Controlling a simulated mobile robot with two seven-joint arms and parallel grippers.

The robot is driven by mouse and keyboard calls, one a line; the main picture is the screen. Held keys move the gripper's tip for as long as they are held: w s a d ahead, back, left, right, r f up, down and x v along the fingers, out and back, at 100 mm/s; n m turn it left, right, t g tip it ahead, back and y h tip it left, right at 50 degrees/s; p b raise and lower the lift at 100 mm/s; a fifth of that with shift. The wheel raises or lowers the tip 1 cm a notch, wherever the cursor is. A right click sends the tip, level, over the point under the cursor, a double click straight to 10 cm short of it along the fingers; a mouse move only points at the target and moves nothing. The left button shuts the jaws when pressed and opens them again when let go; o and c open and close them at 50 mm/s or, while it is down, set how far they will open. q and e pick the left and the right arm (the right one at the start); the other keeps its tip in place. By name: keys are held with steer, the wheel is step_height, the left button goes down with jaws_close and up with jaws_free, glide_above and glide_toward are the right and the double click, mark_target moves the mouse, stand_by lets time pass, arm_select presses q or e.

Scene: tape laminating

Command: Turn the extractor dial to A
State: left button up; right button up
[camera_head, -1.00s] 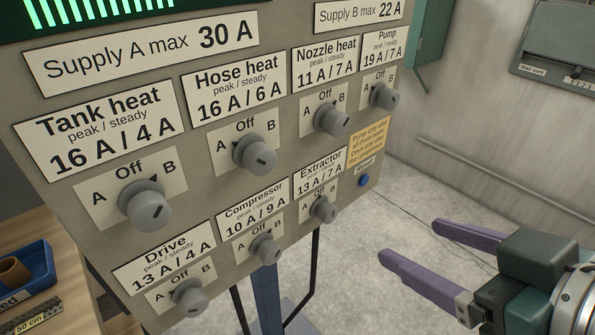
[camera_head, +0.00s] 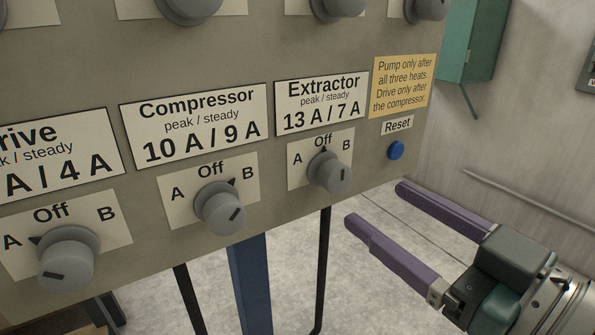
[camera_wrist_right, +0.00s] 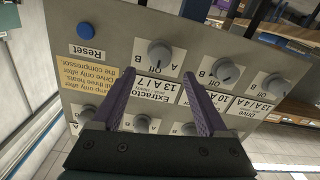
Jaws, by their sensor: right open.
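The extractor dial (camera_head: 330,172) is a grey round knob on the panel's lower row, under the Extractor label. Its black pointer is at Off, with A to the left and B to the right. My right gripper (camera_head: 376,204) is open and empty, in front of the panel and to the lower right of the dial in the head view. In the right wrist view, the extractor dial (camera_wrist_right: 159,55) shows upside down beyond the two purple fingers, roughly between their tips and apart from them. My left gripper is not in view.
The compressor dial (camera_head: 220,207) points to B and the drive dial (camera_head: 67,259) to A. A blue Reset button (camera_head: 396,150) is right of the extractor dial, under a yellow note (camera_head: 403,86). Upper-row knobs sit above. Open floor lies below and right of the panel.

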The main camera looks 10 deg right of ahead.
mark_target(342, 180)
steer(key=x, duration=0.6)
steer(key=shift+w+a+b, duration=0.15)
steer(key=shift+w+b, duration=0.15)
steer(key=shift+w, duration=0.05)
jaws_close()
